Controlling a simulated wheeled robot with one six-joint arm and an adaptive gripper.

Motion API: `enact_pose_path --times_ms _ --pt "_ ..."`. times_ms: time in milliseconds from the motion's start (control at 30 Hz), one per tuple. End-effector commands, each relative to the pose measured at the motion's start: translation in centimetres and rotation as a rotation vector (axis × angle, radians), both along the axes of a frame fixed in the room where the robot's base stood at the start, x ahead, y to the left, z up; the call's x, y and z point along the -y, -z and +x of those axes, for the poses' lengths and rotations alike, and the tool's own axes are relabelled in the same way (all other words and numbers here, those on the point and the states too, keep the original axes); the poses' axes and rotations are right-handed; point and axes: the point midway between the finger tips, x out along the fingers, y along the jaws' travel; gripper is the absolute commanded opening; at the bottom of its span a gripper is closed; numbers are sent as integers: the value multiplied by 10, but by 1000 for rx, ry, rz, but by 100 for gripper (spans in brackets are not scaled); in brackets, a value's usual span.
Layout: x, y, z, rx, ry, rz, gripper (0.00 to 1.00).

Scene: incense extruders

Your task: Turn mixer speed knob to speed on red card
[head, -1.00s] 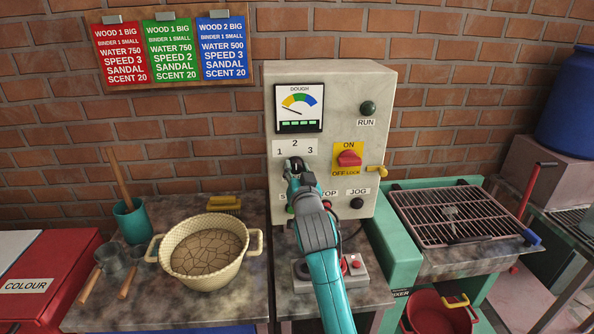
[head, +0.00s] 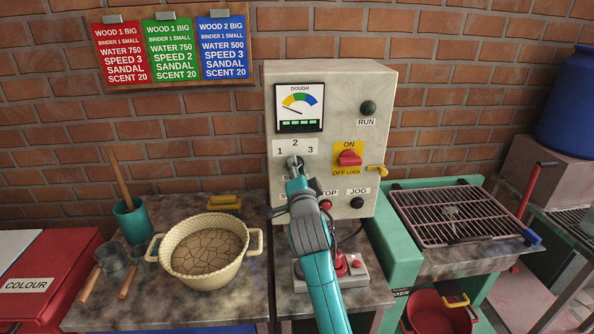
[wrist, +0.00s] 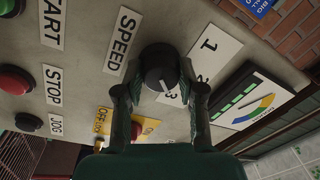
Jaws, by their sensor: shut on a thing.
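The red card (head: 121,50) on the wall board reads SPEED 3. The black mixer speed knob (wrist: 159,66) is on the panel of the grey control box (head: 382,95), below a scale marked 1, 2, 3 (head: 295,148). In the wrist view, my gripper (wrist: 160,88) has one finger on each side of the knob and is shut on it. The knob's white pointer mark faces toward the 3. In the head view, my gripper (head: 294,165) covers most of the knob.
The red ON/OFF switch (head: 349,158) is right of the knob. Start, red stop (wrist: 14,80) and black jog (head: 356,203) buttons sit below it. The dough gauge (head: 299,107) is above. A basin (head: 209,247) stands on the left bench.

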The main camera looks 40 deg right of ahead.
Motion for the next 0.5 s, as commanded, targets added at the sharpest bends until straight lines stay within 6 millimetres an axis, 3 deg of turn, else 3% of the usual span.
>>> enact_pose_path --times_ms 500 --pt "0 1 0 32 1 50 4"
